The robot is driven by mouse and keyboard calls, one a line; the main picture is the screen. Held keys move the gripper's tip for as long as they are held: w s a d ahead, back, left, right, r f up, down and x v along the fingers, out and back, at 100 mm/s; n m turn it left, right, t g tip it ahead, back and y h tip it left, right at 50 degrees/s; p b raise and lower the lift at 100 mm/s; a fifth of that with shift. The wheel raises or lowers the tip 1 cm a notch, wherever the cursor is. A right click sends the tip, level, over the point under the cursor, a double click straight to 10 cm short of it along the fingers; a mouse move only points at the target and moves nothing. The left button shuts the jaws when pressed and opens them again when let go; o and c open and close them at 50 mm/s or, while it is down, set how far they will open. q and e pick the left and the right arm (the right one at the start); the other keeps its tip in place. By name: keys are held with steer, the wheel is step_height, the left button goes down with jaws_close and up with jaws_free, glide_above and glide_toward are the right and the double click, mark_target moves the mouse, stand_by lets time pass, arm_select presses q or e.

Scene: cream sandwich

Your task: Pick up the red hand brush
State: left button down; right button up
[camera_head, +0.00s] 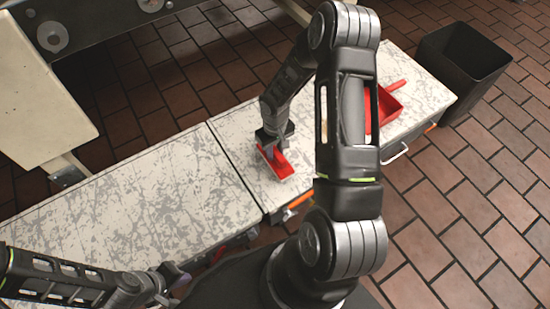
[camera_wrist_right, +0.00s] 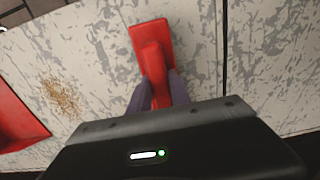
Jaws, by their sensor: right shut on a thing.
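The red hand brush (camera_head: 278,163) is on or just above the speckled white countertop (camera_head: 150,205); I cannot tell whether it touches the surface. In the right wrist view the brush (camera_wrist_right: 150,42) has its wide head pointing away and its handle running back toward me. My right gripper (camera_head: 272,143) is over the handle and shut on it. In the wrist view the two fingers of the right gripper (camera_wrist_right: 157,92) lie on either side of the handle. My left gripper (camera_head: 178,276) is low at the bottom left, away from the brush, and its jaw opening is unclear.
A red dustpan (camera_head: 388,108) lies on the counter to the right, partly hidden by my right arm. In the wrist view a patch of brown crumbs (camera_wrist_right: 61,98) lies between dustpan and brush. A black bin (camera_head: 462,72) stands at the counter's right end.

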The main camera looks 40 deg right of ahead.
jaws_close()
step_height(320, 180, up, 10)
steer(key=p, duration=0.2)
steer(key=shift+p, duration=0.35)
stand_by(0.5)
